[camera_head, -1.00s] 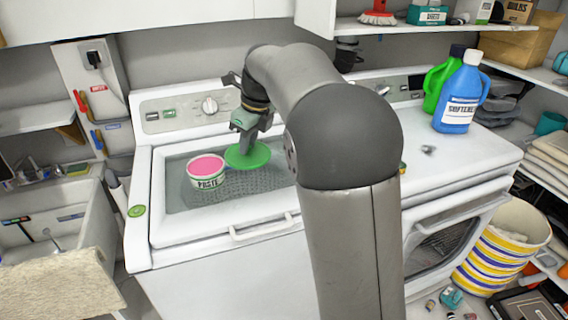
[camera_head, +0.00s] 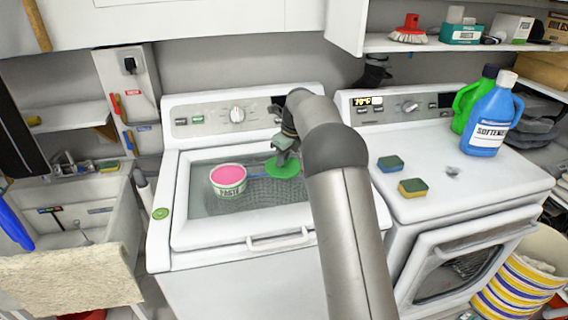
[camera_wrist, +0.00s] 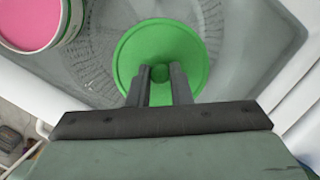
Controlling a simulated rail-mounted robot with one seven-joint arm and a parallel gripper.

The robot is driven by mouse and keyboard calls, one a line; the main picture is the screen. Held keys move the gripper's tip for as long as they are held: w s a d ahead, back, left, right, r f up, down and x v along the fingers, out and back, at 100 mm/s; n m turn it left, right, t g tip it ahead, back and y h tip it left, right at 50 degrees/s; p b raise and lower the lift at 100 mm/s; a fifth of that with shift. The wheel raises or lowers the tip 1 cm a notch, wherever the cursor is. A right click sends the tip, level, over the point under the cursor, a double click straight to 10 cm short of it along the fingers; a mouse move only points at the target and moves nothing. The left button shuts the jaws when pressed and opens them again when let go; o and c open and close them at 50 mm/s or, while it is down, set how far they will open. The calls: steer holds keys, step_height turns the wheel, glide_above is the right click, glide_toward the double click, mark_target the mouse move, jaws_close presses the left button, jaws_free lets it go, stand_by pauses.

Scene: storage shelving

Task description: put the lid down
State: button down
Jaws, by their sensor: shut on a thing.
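The lid is a round green disc (camera_head: 284,167) with a small knob, in my gripper (camera_head: 285,147). In the wrist view the gripper (camera_wrist: 160,75) is shut on the knob of the lid (camera_wrist: 185,50). The lid is over the washer's window, right of the tub. I cannot tell whether it touches the surface below. The open tub labelled PASTE (camera_head: 229,185), with pink contents, stands on the left part of the washer top (camera_head: 190,230). The tub also shows at the upper left of the wrist view (camera_wrist: 40,22).
Two sponges, one blue and green (camera_head: 391,163) and one yellow and green (camera_head: 413,188), lie on the dryer top (camera_head: 440,145) to the right. A blue softener bottle (camera_head: 491,120) and a green bottle (camera_head: 464,116) stand farther right. A sink (camera_head: 85,215) is on the left.

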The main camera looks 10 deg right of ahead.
mark_target(284, 165)
steer(key=shift+w+d+f, duration=0.1)
steer(key=shift+w+f, duration=0.1)
steer(key=shift+f, duration=1.65)
steer(key=shift+f, duration=0.15)
steer(key=c, duration=1.3)
jaws_free()
